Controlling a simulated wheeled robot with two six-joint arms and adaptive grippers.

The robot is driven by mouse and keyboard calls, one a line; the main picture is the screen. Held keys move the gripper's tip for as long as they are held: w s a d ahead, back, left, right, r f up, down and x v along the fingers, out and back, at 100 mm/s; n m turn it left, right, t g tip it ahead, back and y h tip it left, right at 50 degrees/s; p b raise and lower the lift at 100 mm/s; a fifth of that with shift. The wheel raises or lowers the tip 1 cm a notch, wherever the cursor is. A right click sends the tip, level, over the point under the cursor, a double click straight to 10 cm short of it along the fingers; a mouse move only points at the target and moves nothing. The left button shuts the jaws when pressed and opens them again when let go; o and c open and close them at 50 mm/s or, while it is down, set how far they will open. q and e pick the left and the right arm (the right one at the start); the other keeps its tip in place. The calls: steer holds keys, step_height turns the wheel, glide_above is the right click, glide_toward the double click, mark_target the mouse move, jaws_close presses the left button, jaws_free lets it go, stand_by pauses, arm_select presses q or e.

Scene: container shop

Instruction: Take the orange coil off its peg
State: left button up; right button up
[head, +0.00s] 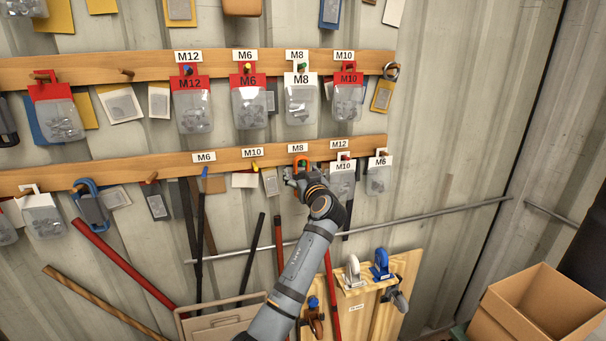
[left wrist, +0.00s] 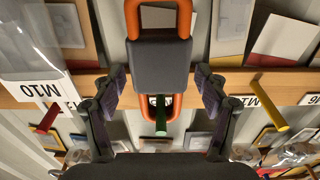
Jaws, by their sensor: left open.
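The orange coil (left wrist: 160,62) is an orange loop with a dark grey wrapped middle. In the left wrist view one end of its loop hangs around a green peg (left wrist: 161,125). In the head view only its orange top (head: 301,161) shows, on the lower rail under an M8 label (head: 301,148); my gripper hides the rest. My left gripper (head: 300,178) is in front of it. In the left wrist view my left gripper (left wrist: 163,88) is open, one finger on each side of the coil, with gaps between. My right gripper is not in view.
M10 (head: 342,180) and M6 (head: 379,177) bags hang just right of my gripper. A yellow peg (left wrist: 268,105) and a red peg (left wrist: 47,118) flank the coil. Casters (head: 381,265) on a wooden board and a cardboard box (head: 532,305) are lower right.

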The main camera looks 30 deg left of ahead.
arm_select(q)
steer(key=shift+c, duration=0.3)
steer(key=c, duration=1.2)
steer(key=shift+r, duration=0.35)
steer(key=shift+c, duration=0.4)
steer(key=shift+s+d+b, duration=0.25)
steer(key=shift+d+b, duration=0.05)
steer(key=shift+d, duration=0.05)
steer(key=v, duration=0.3)
steer(key=shift+s+d+r+b, duration=0.2)
steer(key=shift+s+r+b, duration=0.05)
steer(key=shift+b, duration=0.05)
